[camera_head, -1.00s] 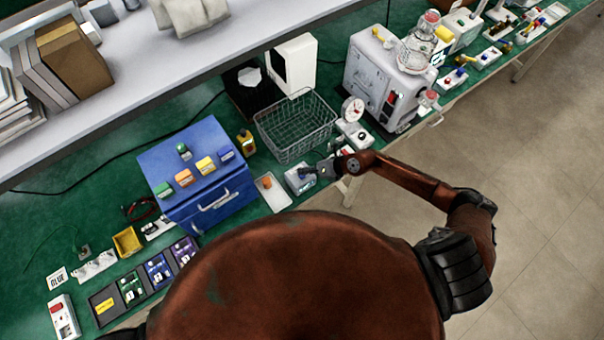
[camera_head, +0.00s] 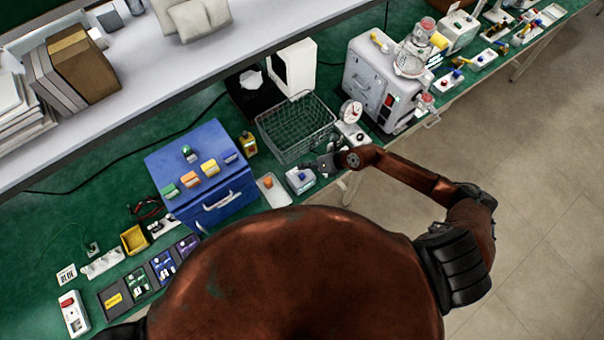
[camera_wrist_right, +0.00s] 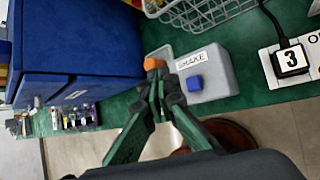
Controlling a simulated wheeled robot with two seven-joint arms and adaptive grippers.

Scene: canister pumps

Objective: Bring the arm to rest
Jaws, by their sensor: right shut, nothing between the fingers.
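My right gripper (camera_head: 316,165) is shut and empty, at the front edge of the green bench. In the right wrist view the closed fingers (camera_wrist_right: 167,85) point toward a grey box (camera_wrist_right: 205,75) labelled "SHAKE" with a blue button (camera_wrist_right: 194,83). The fingertips overlap the box's left side in that view; I cannot tell whether they touch it. In the head view the same box (camera_head: 299,181) lies just left of the gripper. My right arm (camera_head: 415,175) reaches in from the right, bent at the elbow. My left gripper is not in view.
A wire basket (camera_head: 296,128) stands behind the gripper. A blue cabinet (camera_head: 205,170) and a white tray with an orange knob (camera_head: 271,188) are to the left. A white machine (camera_head: 376,82) and a dial gauge (camera_head: 351,111) are to the right. The floor (camera_head: 530,180) at right is clear.

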